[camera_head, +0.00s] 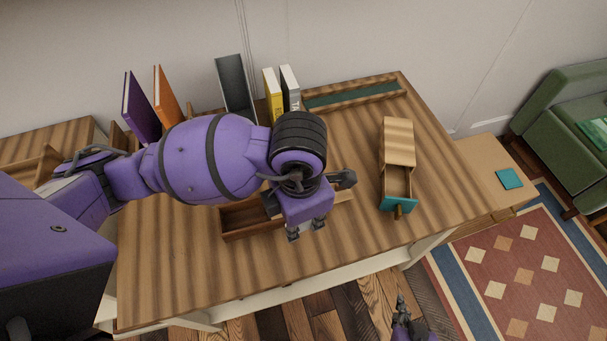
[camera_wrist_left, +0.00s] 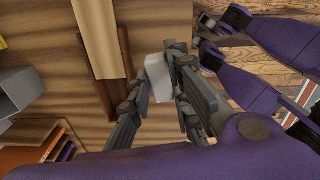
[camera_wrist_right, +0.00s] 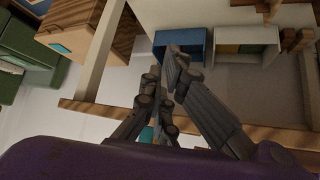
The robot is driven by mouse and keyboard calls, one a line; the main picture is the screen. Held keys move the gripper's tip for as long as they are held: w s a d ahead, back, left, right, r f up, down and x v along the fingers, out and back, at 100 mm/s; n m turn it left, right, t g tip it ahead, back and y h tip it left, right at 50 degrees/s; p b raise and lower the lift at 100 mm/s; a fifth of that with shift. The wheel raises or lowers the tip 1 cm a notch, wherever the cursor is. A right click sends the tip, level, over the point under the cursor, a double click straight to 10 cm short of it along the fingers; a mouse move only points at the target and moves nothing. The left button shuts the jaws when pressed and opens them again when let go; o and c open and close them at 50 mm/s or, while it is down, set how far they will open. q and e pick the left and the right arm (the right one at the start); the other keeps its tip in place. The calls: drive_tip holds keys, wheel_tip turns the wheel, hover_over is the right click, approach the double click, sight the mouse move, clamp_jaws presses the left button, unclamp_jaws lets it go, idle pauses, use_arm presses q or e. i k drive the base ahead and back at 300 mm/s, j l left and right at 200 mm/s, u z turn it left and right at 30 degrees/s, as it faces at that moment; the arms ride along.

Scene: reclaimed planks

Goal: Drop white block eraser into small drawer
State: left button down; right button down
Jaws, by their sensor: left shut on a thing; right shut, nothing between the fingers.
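The white block eraser (camera_wrist_left: 156,68) is held between the fingers of my left gripper (camera_wrist_left: 160,78), seen in the left wrist view. In the head view my left gripper (camera_head: 306,229) is over the desk, and the eraser is hidden there. The small drawer (camera_head: 398,203) has a teal front with a wooden knob and is pulled out of its wooden box, open at the top. It stands to the right of my left gripper, apart from it. My right gripper (camera_head: 401,308) is shut and empty, low in front of the desk; it also shows in the right wrist view (camera_wrist_right: 166,75).
A wooden tray (camera_head: 237,236) lies partly under my left arm. Books (camera_head: 140,108), a grey holder (camera_head: 235,85) and a long green-lined tray (camera_head: 352,97) stand along the back. The desk (camera_head: 350,240) is clear between my left gripper and the small drawer.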

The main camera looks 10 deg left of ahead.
sight(396, 185)
drive_tip(key=i+l+u, duration=0.1)
drive_tip(key=l, duration=0.3)
drive_tip(key=i+l+u, duration=0.1)
drive_tip(key=l, duration=0.35)
drive_tip(key=i+l+u, duration=0.1)
drive_tip(key=l, duration=0.35)
drive_tip(key=i+l+u, duration=0.15)
drive_tip(key=l, duration=0.3)
drive_tip(key=i+j, duration=0.05)
